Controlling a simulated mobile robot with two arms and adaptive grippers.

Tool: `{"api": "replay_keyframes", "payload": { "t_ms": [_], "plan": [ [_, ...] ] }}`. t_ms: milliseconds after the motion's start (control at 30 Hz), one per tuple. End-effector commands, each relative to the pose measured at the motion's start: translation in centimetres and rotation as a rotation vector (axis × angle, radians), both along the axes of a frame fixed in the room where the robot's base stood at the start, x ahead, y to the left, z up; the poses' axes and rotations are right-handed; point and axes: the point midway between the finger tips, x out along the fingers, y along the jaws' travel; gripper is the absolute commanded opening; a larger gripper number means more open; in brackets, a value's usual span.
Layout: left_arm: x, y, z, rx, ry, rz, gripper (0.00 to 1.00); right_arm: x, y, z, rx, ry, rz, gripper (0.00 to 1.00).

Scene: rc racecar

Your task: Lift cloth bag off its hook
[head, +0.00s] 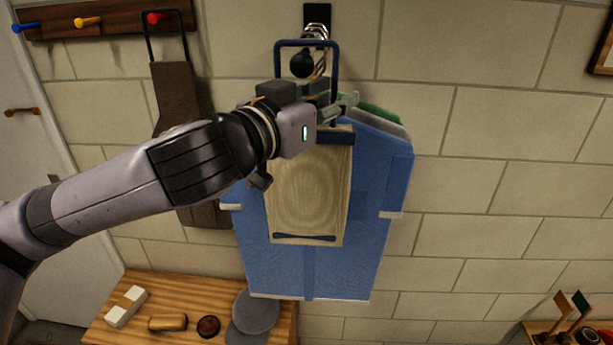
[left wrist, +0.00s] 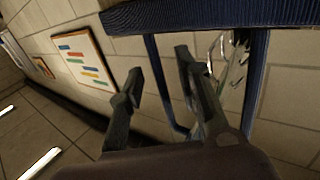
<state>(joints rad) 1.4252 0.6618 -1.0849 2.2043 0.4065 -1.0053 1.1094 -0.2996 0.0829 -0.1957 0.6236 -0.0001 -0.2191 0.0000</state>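The beige cloth bag (head: 310,190) with navy trim hangs on the wall in front of a blue garment. Its navy loop handle (head: 337,70) rises to the metal hook (head: 318,32) on a black plate. My left gripper (head: 346,104) is at the lower part of the handle, just above the bag's top edge. In the left wrist view the gripper's fingers (left wrist: 158,75) are apart, with a handle strap (left wrist: 160,75) seemingly between them. The navy trim (left wrist: 210,14) crosses the top of that view. Contact cannot be told. My right gripper is not in view.
A brown bag (head: 180,95) hangs from a peg rail (head: 110,18) at the left. The blue garment (head: 375,190) hangs behind the cloth bag. A wooden bench (head: 180,285) with small items stands below. The wall to the right is mostly clear.

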Motion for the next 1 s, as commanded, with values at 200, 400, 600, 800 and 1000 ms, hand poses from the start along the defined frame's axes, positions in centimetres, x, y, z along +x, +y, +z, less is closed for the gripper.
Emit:
{"api": "replay_keyframes", "payload": {
  "t_ms": [200,400,600,800,1000],
  "plan": [
    [0.9,-0.6,-0.1,0.001,-0.001,-0.001,0.31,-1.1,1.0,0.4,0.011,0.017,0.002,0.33],
    [0.9,-0.6,-0.1,0.001,-0.001,-0.001,0.27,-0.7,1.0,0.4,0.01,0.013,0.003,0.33],
    [0.8,-0.6,-0.1,0.001,-0.001,-0.001,0.13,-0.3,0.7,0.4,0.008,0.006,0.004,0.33],
    [0.8,-0.6,-0.1,0.001,-0.001,-0.001,0.0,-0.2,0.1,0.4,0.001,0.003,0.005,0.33],
    [0.8,-0.6,0.0,0.001,-0.001,0.0,0.0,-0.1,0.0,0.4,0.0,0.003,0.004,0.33]
  ]
}}
